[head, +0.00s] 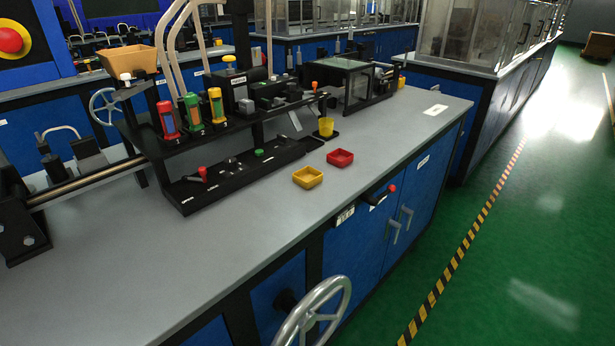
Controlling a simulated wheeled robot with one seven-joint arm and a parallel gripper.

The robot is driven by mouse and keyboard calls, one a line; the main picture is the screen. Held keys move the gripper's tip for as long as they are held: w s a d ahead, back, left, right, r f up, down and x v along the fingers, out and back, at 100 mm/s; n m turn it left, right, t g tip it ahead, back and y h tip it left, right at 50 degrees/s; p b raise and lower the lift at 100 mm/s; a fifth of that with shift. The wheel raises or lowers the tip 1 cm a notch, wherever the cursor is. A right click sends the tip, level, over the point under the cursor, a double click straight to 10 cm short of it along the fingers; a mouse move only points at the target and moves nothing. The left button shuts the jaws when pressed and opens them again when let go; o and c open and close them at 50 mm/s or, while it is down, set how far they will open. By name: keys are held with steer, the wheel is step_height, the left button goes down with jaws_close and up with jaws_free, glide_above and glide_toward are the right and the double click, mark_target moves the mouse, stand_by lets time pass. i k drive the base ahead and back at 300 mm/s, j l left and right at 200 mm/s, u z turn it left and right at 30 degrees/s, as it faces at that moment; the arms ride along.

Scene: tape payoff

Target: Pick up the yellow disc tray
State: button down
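The yellow disc tray (308,177) is a small, open, square-sided tray. It sits upright on the grey bench top (250,225), close to the bench's front edge. Its inside looks empty. A similar red tray (340,158) sits just behind it to the right, with a small gap between them. My gripper is not in view.
A black fixture (235,172) with knobs stands behind the trays. A yellow cup (326,127) sits behind the red tray. A red-tipped lever (380,194) and a handwheel (313,312) stick out from the blue front. The bench left of the yellow tray is clear.

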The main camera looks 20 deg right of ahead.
mark_target(306, 178)
steer(key=i+l+z, duration=0.45)
steer(key=i+z, duration=0.3)
steer(key=i, duration=0.1)
